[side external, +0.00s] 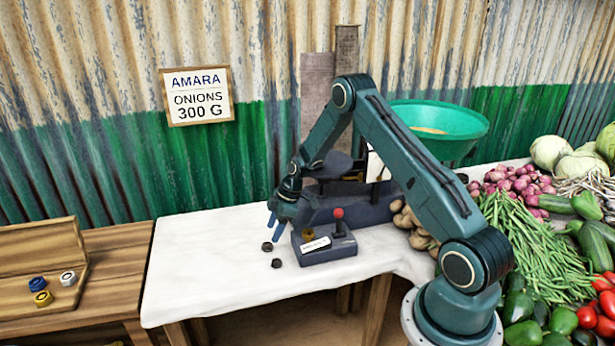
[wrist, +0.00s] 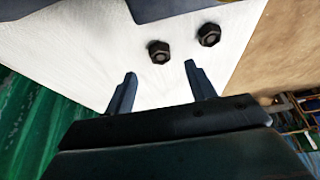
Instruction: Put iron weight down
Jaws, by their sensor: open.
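Two dark iron weights, one nearer my gripper (side external: 267,246) and one closer to the front (side external: 276,263), sit on the white tabletop. In the wrist view they show as hex-shaped weights, one (wrist: 158,52) just beyond the fingertips and one (wrist: 209,35) further right. My gripper (side external: 275,224) is open and empty, pointing down above the table close to the weights. In the wrist view nothing is between its fingers (wrist: 160,73).
A dark balance (side external: 330,200) stands behind, partly hidden by my arm. A box with a red knob (side external: 338,213) and white label is right of the weights. A wooden tray (side external: 38,262) holds small weights at left. The white tabletop (side external: 195,265) is clear at left.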

